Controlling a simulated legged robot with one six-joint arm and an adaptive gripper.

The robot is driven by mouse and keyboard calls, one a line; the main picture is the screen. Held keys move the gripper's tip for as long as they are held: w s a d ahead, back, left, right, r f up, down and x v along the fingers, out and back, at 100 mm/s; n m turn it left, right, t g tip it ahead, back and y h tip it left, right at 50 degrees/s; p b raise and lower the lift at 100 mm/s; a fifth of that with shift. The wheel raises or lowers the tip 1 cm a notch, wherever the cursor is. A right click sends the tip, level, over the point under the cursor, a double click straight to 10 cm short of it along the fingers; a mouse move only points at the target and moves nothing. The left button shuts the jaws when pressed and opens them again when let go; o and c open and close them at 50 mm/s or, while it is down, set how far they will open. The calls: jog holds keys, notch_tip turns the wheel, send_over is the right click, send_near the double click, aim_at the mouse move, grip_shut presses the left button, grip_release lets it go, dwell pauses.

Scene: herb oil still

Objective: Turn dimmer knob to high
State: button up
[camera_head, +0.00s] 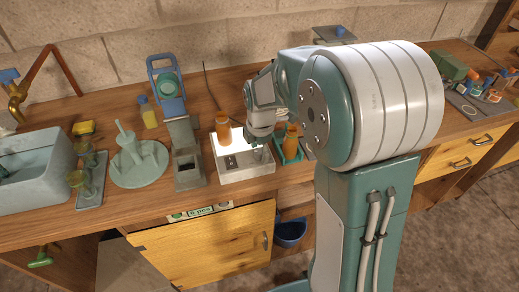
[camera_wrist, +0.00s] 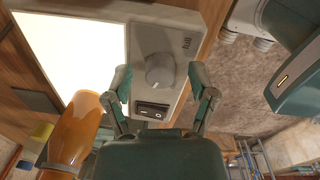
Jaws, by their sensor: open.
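The light box (camera_head: 246,174) stands on the workbench in the head view, its top panel glowing white. In the wrist view its glowing panel (camera_wrist: 70,45) fills the upper left. The grey dimmer knob (camera_wrist: 160,70) sits on the control strip beside the panel, with markings above it and a dark rocker switch (camera_wrist: 153,111) below it. My gripper (camera_wrist: 159,78) is open, its two fingers apart on either side of the knob in the wrist view; I cannot tell whether they touch it. In the head view my gripper (camera_head: 259,138) is over the box's right side and hides the knob.
An amber bottle (camera_head: 223,128) stands on the lit panel; it also shows near the left finger in the wrist view (camera_wrist: 76,130). Another amber bottle (camera_head: 291,138) stands in a teal tray right of my gripper. A grey stand (camera_head: 187,165) is left of the box.

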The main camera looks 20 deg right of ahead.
jog(key=shift+a, duration=0.1)
grip_shut()
